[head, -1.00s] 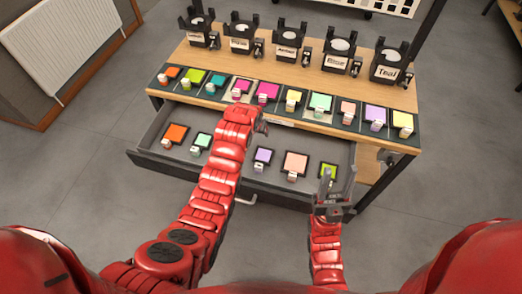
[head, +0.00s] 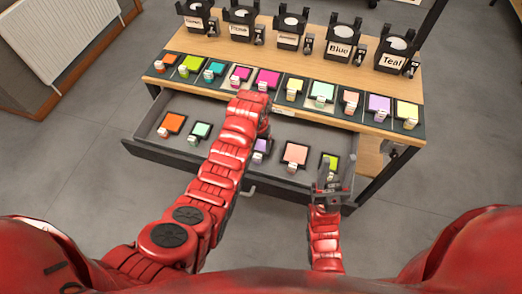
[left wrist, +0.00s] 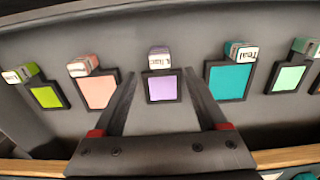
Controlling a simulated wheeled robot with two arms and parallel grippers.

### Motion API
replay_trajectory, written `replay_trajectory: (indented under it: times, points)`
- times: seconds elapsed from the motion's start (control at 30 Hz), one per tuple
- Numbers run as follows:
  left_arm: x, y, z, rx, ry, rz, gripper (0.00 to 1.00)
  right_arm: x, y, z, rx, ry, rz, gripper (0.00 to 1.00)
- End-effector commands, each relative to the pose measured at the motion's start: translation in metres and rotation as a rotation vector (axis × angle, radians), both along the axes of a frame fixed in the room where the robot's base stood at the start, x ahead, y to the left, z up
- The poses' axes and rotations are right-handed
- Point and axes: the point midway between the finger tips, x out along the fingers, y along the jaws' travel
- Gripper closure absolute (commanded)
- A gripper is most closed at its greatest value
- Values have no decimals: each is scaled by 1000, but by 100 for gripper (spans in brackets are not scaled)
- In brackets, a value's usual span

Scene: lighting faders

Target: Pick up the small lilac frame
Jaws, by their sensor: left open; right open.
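The small lilac frame (head: 261,146) lies in the open drawer, partly hidden behind my left forearm in the head view. In the left wrist view the lilac frame (left wrist: 160,88) is in the middle, a dark-edged square with a labelled block at its top side. My left gripper (left wrist: 158,80) is open, its two fingers on either side of the frame in the picture, not touching it as far as I can tell. In the head view its fingertips are mostly hidden by the arm. My right gripper (head: 330,183) is open and empty at the drawer's front right, by the lime frame.
The drawer (head: 220,165) also holds orange (head: 173,123), mint (head: 201,130), salmon (head: 295,153) and lime (head: 330,161) frames; a teal one (left wrist: 230,80) shows in the wrist view. Above is a shelf row of coloured frames, including a larger lilac one (head: 379,103). Labelled holders (head: 341,42) stand behind.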

Motion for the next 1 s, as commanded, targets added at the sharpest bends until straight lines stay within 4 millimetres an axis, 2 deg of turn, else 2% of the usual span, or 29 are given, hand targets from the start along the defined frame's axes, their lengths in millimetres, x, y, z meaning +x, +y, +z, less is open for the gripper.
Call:
replay_trajectory:
  times: [0.33,0.57,0.8,1.0]
  points:
    - [0,0,-18,0,1,-1,25,0,0,7,0,0,0,53]
    - [-2,0,-40,2,5,0,25,0,0,15,0,0,0,53]
    - [0,0,-60,0,0,0,25,0,0,12,0,0,0,53]
    - [-1,0,-65,0,0,0,25,0,0,12,0,0,0,53]
